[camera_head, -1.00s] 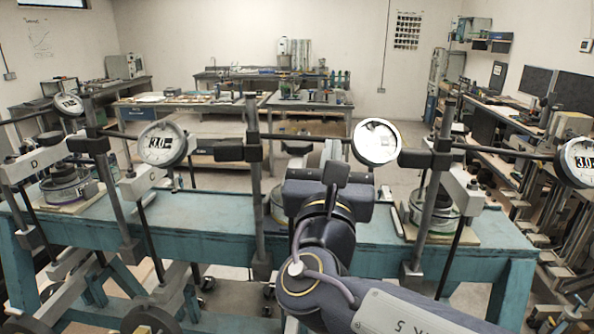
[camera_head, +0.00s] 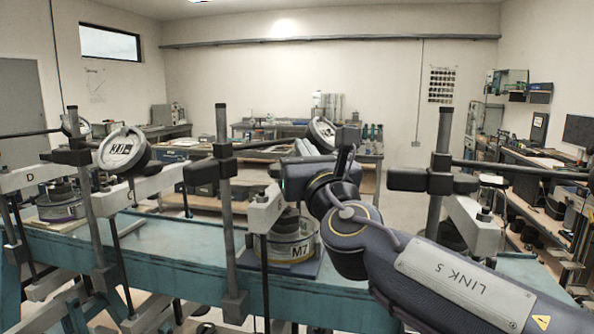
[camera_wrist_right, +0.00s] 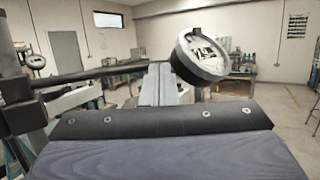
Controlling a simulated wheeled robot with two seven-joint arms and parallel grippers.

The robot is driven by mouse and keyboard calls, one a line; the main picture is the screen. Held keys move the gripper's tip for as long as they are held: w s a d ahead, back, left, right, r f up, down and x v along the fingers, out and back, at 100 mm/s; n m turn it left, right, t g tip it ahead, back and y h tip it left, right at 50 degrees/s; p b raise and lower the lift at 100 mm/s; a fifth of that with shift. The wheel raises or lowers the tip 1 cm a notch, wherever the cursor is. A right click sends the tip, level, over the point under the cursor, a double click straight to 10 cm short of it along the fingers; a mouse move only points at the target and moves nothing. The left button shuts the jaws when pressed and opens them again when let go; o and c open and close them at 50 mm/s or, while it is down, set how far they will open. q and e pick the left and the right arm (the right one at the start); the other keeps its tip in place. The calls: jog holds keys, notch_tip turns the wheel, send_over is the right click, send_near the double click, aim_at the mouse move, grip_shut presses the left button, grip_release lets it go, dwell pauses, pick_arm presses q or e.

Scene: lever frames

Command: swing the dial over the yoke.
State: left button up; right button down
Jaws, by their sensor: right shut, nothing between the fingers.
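The dial (camera_head: 321,133) is a round dark-rimmed gauge on a thin rod from an upright post (camera_head: 222,190). It is tilted, and in the right wrist view (camera_wrist_right: 200,54) its pale face shows large markings. The pale yoke (camera_head: 265,208) stands by the round cell marked M7 (camera_head: 292,240). My left gripper is out of view.
The blue bench (camera_head: 170,265) carries similar stations: a dial (camera_head: 125,150) on the left and a post (camera_head: 438,180) with a rod on the right. These posts and rods stand close around my right arm. Open floor and work tables lie behind.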

jog(key=w+a+b, duration=0.2)
jog(key=w, duration=0.1)
jog(key=shift+f+b, duration=0.15)
jog(key=shift+b, duration=0.2)
jog(key=shift+w+y, duration=0.2)
jog(key=shift+y, duration=0.1)
jog(key=y, duration=0.1)
jog(key=n+g+y+b, duration=0.1)
jog(key=n+y, duration=0.1)
jog(key=shift+w+a+g+b, duration=0.3)
jog(key=shift+w+b, duration=0.1)
jog(key=shift+a+n+g+y, duration=0.2)
jog(key=shift+n+g+y, duration=0.3)
jog(key=shift+y, duration=0.4)
jog(key=shift+r, duration=0.2)
